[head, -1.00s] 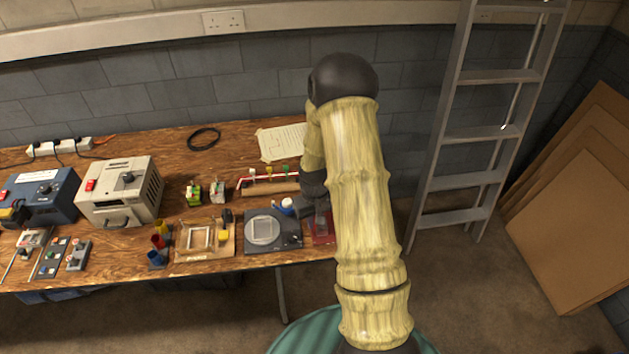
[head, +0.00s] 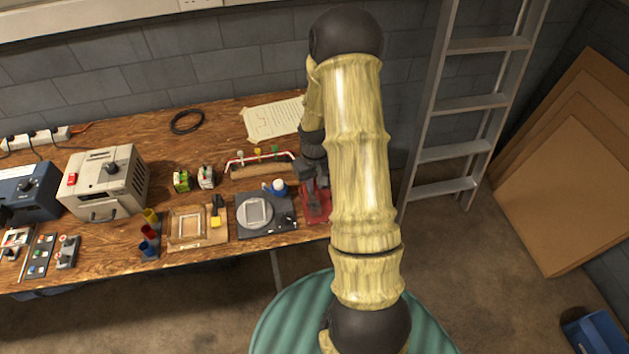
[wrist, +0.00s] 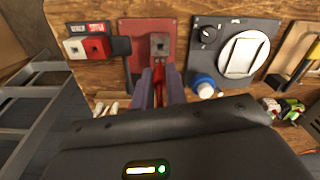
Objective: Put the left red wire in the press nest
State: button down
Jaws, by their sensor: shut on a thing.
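My gripper (wrist: 160,88) is shut on a thin red piece (wrist: 161,78), which looks like the red wire, held upright between the two fingers in the wrist view. Just beyond the fingertips is a grey block with a dark opening (wrist: 160,43), which looks like the press nest. It is mounted on a red plate (wrist: 137,66). The wire's tip points at this block; I cannot tell whether they touch. In the head view my gripper (head: 316,182) is over the red plate (head: 318,211), partly hidden by my arm.
A white bottle with a blue collar (head: 279,187) stands close beside the red plate. A dark unit with a round pale disc (head: 257,212) is left of it. In the wrist view a red-and-white block (wrist: 92,46) with a black end sits left of the plate.

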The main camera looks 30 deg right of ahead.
jog(key=shift+f+b, duration=1.7)
jog(key=shift+f, duration=0.95)
jog(key=shift+f+b, duration=1)
jog(key=shift+f, duration=0.8)
jog(key=c, duration=1.3)
grip_release()
jog(key=shift+r+p, duration=2.85)
jog(key=shift+r, duration=0.65)
